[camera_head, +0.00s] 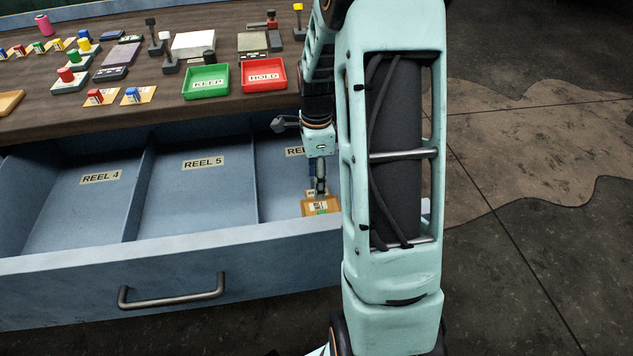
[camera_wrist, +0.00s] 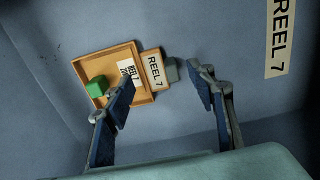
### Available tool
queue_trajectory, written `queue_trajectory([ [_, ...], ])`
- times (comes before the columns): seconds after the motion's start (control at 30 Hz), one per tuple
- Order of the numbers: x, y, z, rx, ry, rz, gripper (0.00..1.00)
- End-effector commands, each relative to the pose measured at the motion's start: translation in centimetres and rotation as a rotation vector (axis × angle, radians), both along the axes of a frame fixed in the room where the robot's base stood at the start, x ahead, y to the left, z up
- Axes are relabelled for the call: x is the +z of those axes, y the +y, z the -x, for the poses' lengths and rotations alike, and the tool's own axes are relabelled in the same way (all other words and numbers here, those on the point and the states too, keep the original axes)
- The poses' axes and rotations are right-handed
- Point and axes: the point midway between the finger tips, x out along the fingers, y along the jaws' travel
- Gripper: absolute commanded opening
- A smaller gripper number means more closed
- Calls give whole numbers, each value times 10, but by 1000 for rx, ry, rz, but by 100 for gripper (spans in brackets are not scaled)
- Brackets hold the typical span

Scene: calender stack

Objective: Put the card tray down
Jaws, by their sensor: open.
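The card tray is a small tan tray with a REEL 7 card and a green block in it, seen in the wrist view (camera_wrist: 107,62). A tab labelled REEL 7 and a grey grip piece (camera_wrist: 172,69) project from one side. In the head view the tray (camera_head: 308,210) lies in the open drawer's right-hand visible compartment, near the front wall, partly hidden by my arm. My gripper (camera_wrist: 164,92) is open over it, its fingers apart on either side of the grip piece. It also shows in the head view (camera_head: 319,187). Contact cannot be told.
The blue drawer (camera_head: 60,276) has dividers and floor labels REEL 4 and REEL 5; the wrist view shows a REEL 7 label (camera_wrist: 281,38) beside the tray. On the bench above are a green KEEP tray (camera_head: 206,92), a red HOLD tray (camera_head: 265,90) and several small blocks.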

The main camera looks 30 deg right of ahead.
Motion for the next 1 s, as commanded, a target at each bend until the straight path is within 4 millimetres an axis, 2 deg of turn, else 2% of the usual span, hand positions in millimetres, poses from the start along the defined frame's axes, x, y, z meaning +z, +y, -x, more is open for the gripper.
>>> queue_trajectory([
  [0.03, 16, 0, -1, 1, -5, 2, 51],
  [0.2, 54, 0, -1, 1, -5, 1, 51],
  [0.4, 87, 0, -1, 1, -2, 1, 51],
  [0.6, 99, 0, 0, 0, -1, 0, 51],
  [1.0, 99, 0, 0, 0, 0, 0, 51],
])
